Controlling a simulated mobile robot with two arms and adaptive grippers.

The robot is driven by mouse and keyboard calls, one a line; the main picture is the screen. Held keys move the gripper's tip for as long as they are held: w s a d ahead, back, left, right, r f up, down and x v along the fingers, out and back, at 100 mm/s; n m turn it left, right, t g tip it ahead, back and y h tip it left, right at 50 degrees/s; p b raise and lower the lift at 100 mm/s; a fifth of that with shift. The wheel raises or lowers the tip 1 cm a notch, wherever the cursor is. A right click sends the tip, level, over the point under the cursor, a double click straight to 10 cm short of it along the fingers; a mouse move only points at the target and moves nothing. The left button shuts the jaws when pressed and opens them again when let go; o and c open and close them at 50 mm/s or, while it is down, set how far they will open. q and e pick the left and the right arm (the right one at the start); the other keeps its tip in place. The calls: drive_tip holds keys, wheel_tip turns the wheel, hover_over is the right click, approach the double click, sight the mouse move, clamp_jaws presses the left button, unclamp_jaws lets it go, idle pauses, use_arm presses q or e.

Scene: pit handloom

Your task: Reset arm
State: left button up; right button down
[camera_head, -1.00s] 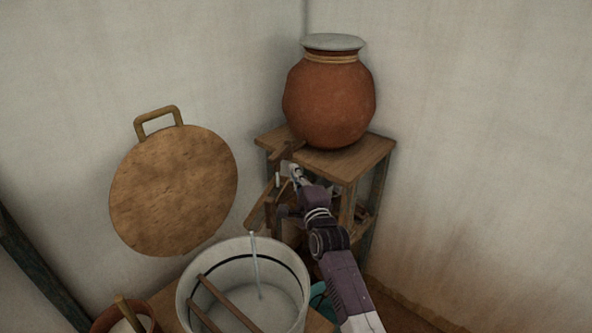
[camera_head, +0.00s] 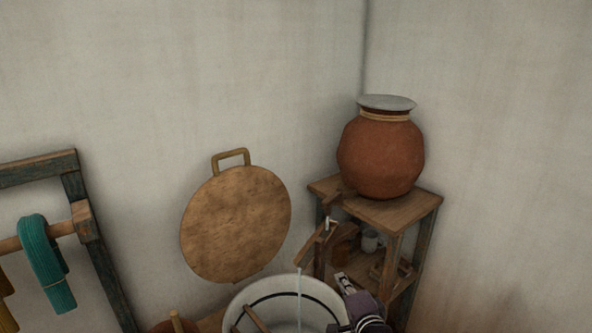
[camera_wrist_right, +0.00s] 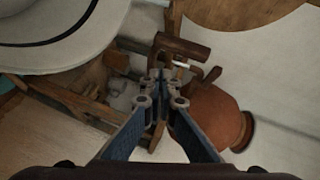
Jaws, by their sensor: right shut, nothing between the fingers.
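My right gripper (camera_head: 345,284) shows at the bottom of the head view, low in front of the small wooden stand (camera_head: 424,240) and beside the rim of the white bucket (camera_head: 240,296). Its arm runs out of the bottom edge. In the right wrist view the fingers (camera_wrist_right: 161,88) are together and hold nothing. Beyond them are the stand's wooden parts and the clay pot (camera_wrist_right: 212,115). My left gripper is not in view.
The clay pot (camera_head: 380,158) with a pale lid stands on the stand. A round wooden board (camera_head: 236,226) is by the wall. A rack with a teal yarn hank (camera_head: 45,262) is at the left. The upper wall area is clear.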

drive_tip(key=s+d+f+n+g, duration=0.1)
drive_tip(key=s+f+n+g, duration=0.3)
drive_tip(key=s, duration=0.8)
drive_tip(key=s+d+f+n+g, duration=0.1)
drive_tip(key=s+f+n+g, duration=0.2)
drive_tip(key=s+f+n, duration=0.6)
drive_tip(key=s+d+r+n+g+h, duration=0.1)
drive_tip(key=s+n+g, duration=0.1)
drive_tip(key=s, duration=0.9)
drive_tip(key=s+d+r+n+g+h, duration=0.1)
drive_tip(key=s+d+g, duration=0.1)
drive_tip(key=s, duration=0.9)
wheel_tip(320, 180, down, 25)
drive_tip(key=g, duration=0.2)
drive_tip(key=s+d+f+g, duration=0.1)
drive_tip(key=s+d+f, duration=0.1)
drive_tip(key=s+f, duration=1.5)
drive_tip(key=shift+s+d+f, duration=0.25)
drive_tip(key=shift+s+d, duration=0.1)
drive_tip(key=shift+s, duration=0.5)
